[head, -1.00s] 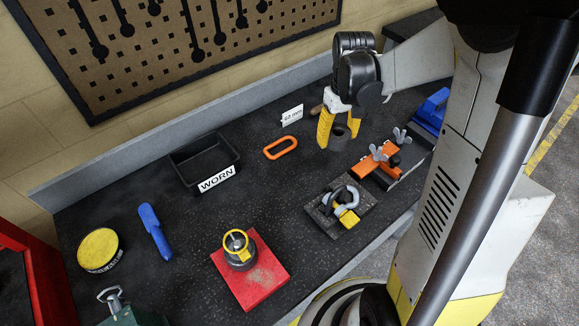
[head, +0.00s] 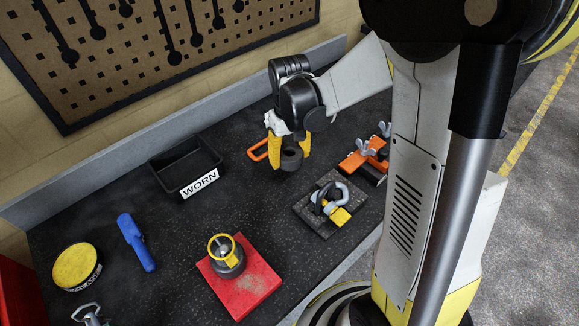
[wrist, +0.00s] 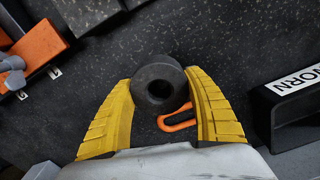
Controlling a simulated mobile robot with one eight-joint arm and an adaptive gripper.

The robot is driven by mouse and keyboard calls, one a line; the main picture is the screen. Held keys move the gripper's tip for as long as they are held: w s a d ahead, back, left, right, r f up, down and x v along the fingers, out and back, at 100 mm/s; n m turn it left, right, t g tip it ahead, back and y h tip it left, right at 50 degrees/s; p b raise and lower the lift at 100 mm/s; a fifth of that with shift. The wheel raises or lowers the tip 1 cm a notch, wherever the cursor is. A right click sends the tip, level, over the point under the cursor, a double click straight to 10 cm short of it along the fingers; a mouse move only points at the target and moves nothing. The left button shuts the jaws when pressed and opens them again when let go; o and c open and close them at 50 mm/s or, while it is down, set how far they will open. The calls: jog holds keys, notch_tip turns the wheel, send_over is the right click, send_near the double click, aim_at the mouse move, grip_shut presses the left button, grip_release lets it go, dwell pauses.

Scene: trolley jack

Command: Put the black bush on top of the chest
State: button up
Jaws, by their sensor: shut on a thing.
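The black bush (head: 291,160), a short thick ring with a hole, is held between the yellow fingers of my gripper (head: 290,151), above the dark bench top. In the wrist view the bush (wrist: 160,88) sits between the two fingertips, its hole facing the camera. A red chest (head: 14,283) shows only in part at the left edge of the head view; most of it is cut off, and it is far from my gripper.
Between them on the bench are a black WORN bin (head: 168,176), a blue-handled tool (head: 135,241), a yellow-topped tin (head: 77,266) and a red plate (head: 243,291) with a fitting. An orange ring (head: 257,150) lies behind my gripper. A dark block with shackle (head: 328,208) lies right.

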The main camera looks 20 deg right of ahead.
aim_at(290, 165)
jog(key=shift+f+b, duration=0.8)
jog(key=shift+f, duration=1.1)
jog(key=shift+f, duration=0.2)
jog(key=o, duration=1.4)
jog(key=shift+r, duration=0.1)
